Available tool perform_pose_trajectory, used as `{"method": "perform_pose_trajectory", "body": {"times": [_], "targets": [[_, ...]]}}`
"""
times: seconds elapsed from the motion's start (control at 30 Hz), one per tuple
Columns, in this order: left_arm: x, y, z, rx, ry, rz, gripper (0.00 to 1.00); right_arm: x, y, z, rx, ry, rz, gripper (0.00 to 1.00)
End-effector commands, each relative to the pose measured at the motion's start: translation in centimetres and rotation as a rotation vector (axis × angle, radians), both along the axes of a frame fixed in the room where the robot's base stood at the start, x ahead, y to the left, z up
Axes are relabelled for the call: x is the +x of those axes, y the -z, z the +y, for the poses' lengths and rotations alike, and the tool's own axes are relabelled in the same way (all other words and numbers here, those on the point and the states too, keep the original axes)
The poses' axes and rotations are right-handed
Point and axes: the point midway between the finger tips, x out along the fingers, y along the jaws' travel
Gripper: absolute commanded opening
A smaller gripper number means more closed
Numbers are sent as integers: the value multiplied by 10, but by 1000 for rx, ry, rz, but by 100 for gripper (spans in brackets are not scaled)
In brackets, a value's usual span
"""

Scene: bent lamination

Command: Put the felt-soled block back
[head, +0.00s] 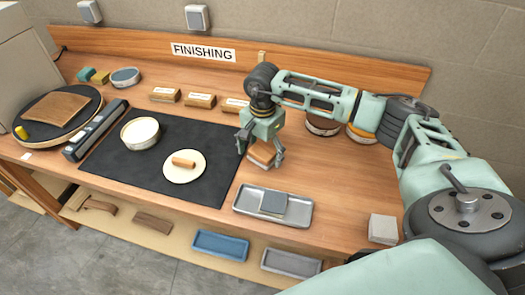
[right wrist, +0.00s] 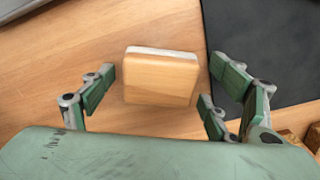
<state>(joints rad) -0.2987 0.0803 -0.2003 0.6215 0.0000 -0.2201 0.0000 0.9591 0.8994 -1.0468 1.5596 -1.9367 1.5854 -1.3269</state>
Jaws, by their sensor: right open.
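A pale wooden block (right wrist: 160,82) with a white layer along its far edge sits on the wooden table in the right wrist view, close to the dark mat's edge. I take it for the felt-soled block. In the head view this block (head: 263,155) is partly hidden by my right gripper (head: 261,148). My right gripper is open, with fingers on both sides of the block and gaps visible between them and it in the wrist view. My left gripper is not in view.
A dark mat (head: 215,180) holds a white-filled bowl (head: 140,134) and a pale disc (head: 174,171) bearing a small wooden block (head: 184,162). A metal tray (head: 243,208) with a grey block (head: 273,203) is in front. Several labelled wooden blocks (head: 200,100) stand behind. A turntable (head: 88,112) is left.

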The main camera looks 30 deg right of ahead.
Motion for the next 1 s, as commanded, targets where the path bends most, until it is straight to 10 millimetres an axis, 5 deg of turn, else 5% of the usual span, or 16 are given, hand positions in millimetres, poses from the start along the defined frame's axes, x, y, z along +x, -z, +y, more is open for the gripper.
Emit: {"method": "perform_pose_trajectory", "body": {"times": [0.37,0.8,1.0], "targets": [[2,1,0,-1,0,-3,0,2,-10,0,1,1,-5,81],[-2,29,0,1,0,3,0,1,-99,0,1,0,-5,81],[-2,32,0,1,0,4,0,0,-120,0,0,0,-1,81]]}}
